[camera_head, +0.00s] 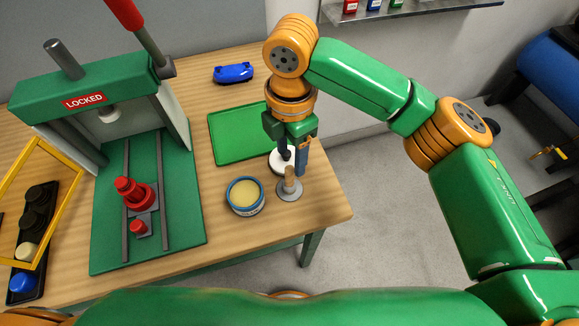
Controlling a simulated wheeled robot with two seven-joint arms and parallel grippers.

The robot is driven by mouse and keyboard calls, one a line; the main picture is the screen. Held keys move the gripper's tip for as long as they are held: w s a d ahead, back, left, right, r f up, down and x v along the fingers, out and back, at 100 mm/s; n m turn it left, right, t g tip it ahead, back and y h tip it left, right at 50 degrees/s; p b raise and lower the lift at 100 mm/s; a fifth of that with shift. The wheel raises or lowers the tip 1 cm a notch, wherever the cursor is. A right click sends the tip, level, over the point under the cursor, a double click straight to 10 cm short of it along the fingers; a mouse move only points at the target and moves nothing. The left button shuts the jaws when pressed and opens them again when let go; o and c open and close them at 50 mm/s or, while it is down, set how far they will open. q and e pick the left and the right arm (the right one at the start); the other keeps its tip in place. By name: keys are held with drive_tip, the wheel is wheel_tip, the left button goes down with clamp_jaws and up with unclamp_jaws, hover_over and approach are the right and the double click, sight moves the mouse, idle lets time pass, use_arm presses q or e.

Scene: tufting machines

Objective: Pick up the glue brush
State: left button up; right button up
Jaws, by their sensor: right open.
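The glue brush seems to be the upright brown handle (290,177) on a small round grey base near the table's right front corner. Its bristles cannot be made out. My right gripper (294,163) points down over it, fingers open. The fingertips overlap the handle's top in the picture, and I cannot tell whether the handle is between them. A blue tin (245,197) with a pale yellow filling, likely glue, stands just left of the brush. My left gripper is not in view.
A green mat (235,137) and a white disc (277,163) lie behind the brush. A blue object (233,73) lies further back. A green press (90,95) marked LOCKED stands left, with red parts (135,193) on its bed. A black tray (33,235) lies far left.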

sight(290, 178)
drive_tip(key=shift+f+b, duration=0.35)
drive_tip(key=shift+f, duration=0.35)
drive_tip(key=shift+s, duration=0.2)
drive_tip(key=shift+s+f, duration=0.1)
drive_tip(key=shift+f, duration=0.25)
wheel_tip(290, 178, down, 6)
drive_tip(key=shift+a+f+p, duration=0.1)
drive_tip(key=shift+p, duration=0.75)
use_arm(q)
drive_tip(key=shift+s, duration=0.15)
use_arm(e)
clamp_jaws()
